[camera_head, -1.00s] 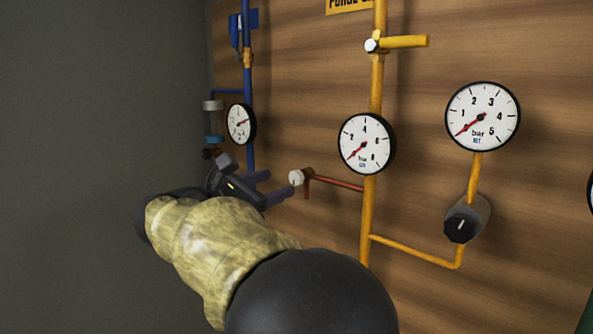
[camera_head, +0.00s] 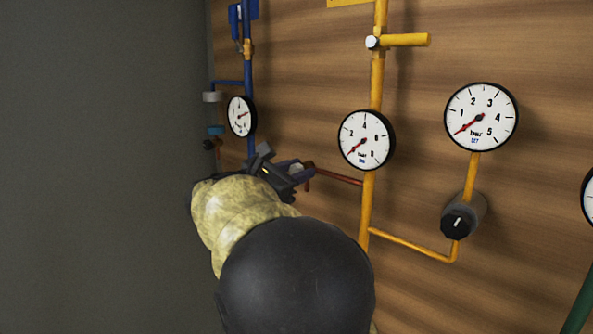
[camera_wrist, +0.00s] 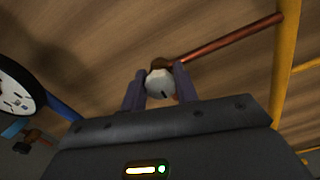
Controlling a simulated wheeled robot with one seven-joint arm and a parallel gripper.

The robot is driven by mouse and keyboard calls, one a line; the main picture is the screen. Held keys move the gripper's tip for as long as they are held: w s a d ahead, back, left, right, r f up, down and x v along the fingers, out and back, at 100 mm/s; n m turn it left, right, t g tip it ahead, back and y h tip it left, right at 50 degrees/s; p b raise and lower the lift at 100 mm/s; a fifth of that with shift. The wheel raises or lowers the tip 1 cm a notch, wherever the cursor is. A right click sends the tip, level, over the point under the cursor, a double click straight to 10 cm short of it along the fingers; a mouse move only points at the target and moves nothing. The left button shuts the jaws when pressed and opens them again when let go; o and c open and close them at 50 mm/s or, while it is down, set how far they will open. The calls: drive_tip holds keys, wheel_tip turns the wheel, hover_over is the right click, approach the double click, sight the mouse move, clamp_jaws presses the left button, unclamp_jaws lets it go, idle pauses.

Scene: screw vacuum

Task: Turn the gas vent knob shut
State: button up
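The gas vent knob is a pale round knob (camera_wrist: 159,82) with a dark mark on its face, at the end of a reddish-brown pipe (camera_wrist: 230,38). In the head view the knob (camera_head: 297,168) is partly hidden by my gripper (camera_head: 288,172). In the wrist view my gripper (camera_wrist: 159,88) has its two purple-grey fingers spread, one on each side of the knob. The fingers look very near its sides; I cannot tell whether they touch it.
The brown pipe joins a yellow vertical pipe (camera_head: 367,205) that carries a gauge (camera_head: 366,139). A blue pipe (camera_head: 248,70) with another gauge (camera_head: 241,116) is at the left. A black regulator knob (camera_head: 457,222) and its gauge (camera_head: 481,117) are at the right. A grey wall (camera_head: 95,150) bounds the left.

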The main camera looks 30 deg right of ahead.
drive_tip(key=shift+f+b, duration=0.15)
drive_tip(key=shift+b, duration=0.4)
drive_tip(key=shift+f+m+b, duration=0.1)
drive_tip(key=shift+m+b, duration=0.6)
drive_tip(key=shift+b, duration=0.1)
drive_tip(key=m+b, duration=0.3)
drive_tip(key=b, duration=0.1)
drive_tip(key=shift+s+f+b, duration=0.1)
drive_tip(key=shift+f+b, duration=0.05)
drive_tip(key=shift+b, duration=0.2)
drive_tip(key=m+b, duration=0.4)
drive_tip(key=b, duration=0.2)
drive_tip(key=shift+m, duration=0.3)
drive_tip(key=m+b, duration=0.4)
drive_tip(key=b, duration=0.1)
drive_tip(key=shift+m+b, duration=2)
drive_tip(key=shift+m, duration=0.5)
drive_tip(key=o, duration=1)
drive_tip(key=shift+r, duration=0.2)
